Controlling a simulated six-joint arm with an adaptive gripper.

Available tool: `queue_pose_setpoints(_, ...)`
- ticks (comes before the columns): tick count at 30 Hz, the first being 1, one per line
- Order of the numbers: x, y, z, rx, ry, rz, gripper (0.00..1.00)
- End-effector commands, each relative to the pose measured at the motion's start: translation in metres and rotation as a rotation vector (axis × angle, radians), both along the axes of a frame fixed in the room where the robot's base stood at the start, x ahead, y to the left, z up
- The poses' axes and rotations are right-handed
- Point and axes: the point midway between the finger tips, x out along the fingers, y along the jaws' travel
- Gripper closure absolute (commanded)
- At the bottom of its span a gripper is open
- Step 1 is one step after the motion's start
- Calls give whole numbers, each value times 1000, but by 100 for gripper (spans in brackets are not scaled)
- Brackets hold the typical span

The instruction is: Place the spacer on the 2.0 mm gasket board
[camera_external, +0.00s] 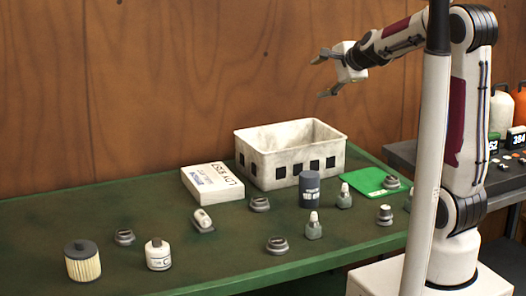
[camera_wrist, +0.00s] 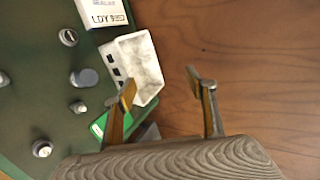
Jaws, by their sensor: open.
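Several dark grey ring-like parts lie on the green table: at the left (camera_external: 124,237), in the middle (camera_external: 260,204), near the front (camera_external: 277,245) and at the right (camera_external: 391,182). I cannot tell which is the spacer. The right one appears to sit on the right edge of a bright green board (camera_external: 368,180), perhaps the gasket board; no thickness mark is legible. The board shows partly in the wrist view (camera_wrist: 98,128), behind a finger. My gripper (camera_external: 322,76) is open and empty, high above the table behind the crate; its fingers show in the wrist view (camera_wrist: 160,82).
A white crate (camera_external: 290,178) stands at the back beside a white labelled box (camera_external: 212,184). A dark cylinder (camera_external: 311,190), a filter (camera_external: 82,262), a white bottle (camera_external: 158,255) and several small plug-like parts stand around. The left table area is mostly clear.

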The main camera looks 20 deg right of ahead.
Motion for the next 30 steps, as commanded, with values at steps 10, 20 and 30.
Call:
queue_pose_setpoints(10,-103,18,-8,-397,80,380,44)
queue_pose_setpoints(20,-207,9,-39,-771,180,722,44)
queue_pose_setpoints(30,-304,-22,-77,-1096,313,1032,44)
